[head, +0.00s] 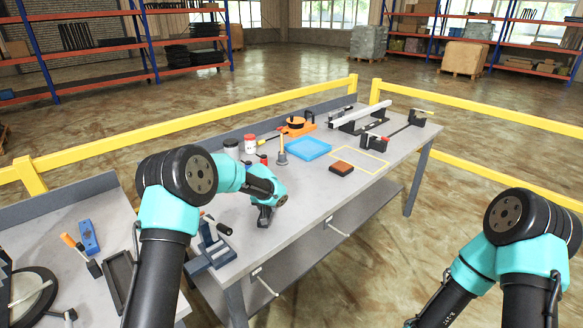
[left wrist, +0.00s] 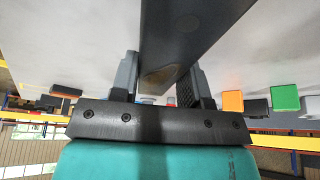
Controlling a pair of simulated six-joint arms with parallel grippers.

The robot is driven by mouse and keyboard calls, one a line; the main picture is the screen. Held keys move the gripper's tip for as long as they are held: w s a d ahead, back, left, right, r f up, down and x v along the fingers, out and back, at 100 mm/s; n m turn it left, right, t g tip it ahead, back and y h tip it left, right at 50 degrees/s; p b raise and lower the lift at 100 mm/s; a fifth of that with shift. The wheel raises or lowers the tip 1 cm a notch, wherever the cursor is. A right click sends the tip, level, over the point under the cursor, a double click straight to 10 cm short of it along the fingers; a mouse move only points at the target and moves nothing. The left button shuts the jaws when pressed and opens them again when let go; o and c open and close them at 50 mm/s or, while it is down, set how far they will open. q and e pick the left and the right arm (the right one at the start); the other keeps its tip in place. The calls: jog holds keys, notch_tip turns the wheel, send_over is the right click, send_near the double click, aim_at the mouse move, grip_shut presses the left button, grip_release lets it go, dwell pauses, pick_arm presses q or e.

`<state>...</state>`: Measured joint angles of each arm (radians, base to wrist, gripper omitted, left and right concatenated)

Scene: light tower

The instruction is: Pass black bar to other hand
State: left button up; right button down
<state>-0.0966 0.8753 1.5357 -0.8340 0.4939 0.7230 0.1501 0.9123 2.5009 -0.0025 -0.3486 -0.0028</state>
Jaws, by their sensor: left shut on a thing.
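The black bar (left wrist: 185,40) shows in the left wrist view as a long dark piece running up from between my left fingers. My left gripper (left wrist: 159,78) is shut on it, with a finger on each side. In the head view my left gripper (head: 265,213) hangs over the near part of the grey table, pointing down. The bar cannot be told apart from the dark fingers there. My right arm (head: 510,250) reaches down at the lower right, and its gripper is out of the picture.
On the grey table (head: 310,200) stand a blue tray (head: 307,148), a reddish-brown block (head: 341,168), jars and a long rail fixture (head: 362,118). A vise-like blue-grey tool (head: 210,250) sits at the near edge. Green (left wrist: 285,97) and orange (left wrist: 232,101) blocks show in the wrist view.

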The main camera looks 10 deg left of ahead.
pick_arm(q)
jog(key=s+d+m+h, duration=0.1)
jog(key=s+d+m, duration=0.3)
jog(key=s+d, duration=0.3)
jog(key=s+d+r+m+h, duration=0.1)
jog(key=s+d+m, duration=0.3)
jog(key=s+d, duration=0.4)
jog(key=s+h, duration=0.1)
jog(key=s, duration=0.6)
jog(key=shift+d+r+g, duration=0.2)
jog(key=shift+r+g, duration=0.05)
jog(key=shift+g, duration=0.15)
